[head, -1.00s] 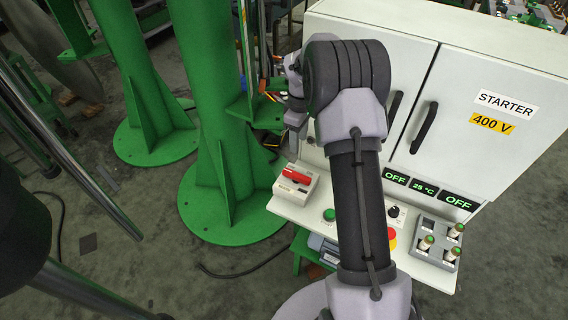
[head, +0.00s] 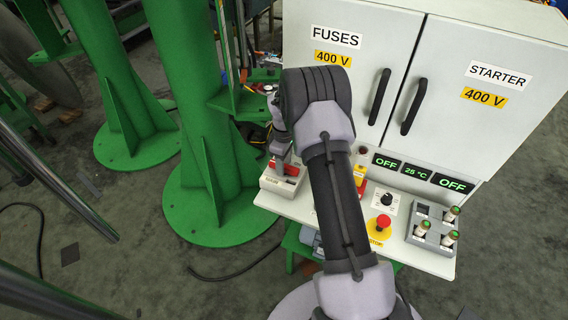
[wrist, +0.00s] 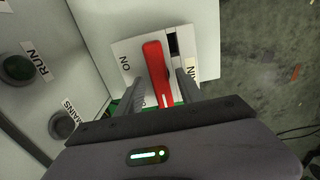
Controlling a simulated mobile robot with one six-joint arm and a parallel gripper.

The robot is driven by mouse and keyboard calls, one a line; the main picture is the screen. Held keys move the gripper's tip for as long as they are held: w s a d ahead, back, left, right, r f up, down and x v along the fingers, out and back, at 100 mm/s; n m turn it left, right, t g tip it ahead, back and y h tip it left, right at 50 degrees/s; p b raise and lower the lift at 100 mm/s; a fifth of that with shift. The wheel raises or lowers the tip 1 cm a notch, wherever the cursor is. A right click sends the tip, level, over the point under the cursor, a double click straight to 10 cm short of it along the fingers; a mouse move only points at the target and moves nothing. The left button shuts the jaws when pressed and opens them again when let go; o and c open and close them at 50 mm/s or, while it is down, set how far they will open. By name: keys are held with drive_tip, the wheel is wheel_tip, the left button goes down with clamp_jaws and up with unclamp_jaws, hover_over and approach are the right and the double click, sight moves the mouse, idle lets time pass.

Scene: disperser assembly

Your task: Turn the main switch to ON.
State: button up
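The main switch is a red handle (wrist: 156,72) on a light box (wrist: 207,45), with an ON label on its left in the wrist view. In the head view the box (head: 278,186) sits at the left end of the panel shelf, its red handle (head: 289,169) partly hidden by my gripper. In the wrist view my gripper (wrist: 161,90) is open, with one finger on each side of the handle and gaps visible between. Whether a fingertip touches the handle is not clear.
The cabinet displays (head: 418,171) read OFF, 25 °C and OFF. A red emergency stop (head: 380,224), a black knob (head: 387,199) and a grey fuse block (head: 435,230) sit on the shelf. Green columns (head: 196,120) stand to the left. A RUN button (wrist: 18,70) is left of the switch.

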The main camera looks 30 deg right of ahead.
clamp_jaws()
drive_tip(key=m, duration=0.8)
drive_tip(key=shift+m, duration=0.3)
drive_tip(key=m, duration=0.4)
drive_tip(key=shift+m+b, duration=0.3)
drive_tip(key=m, duration=0.4)
drive_tip(key=shift+m+b, duration=0.3)
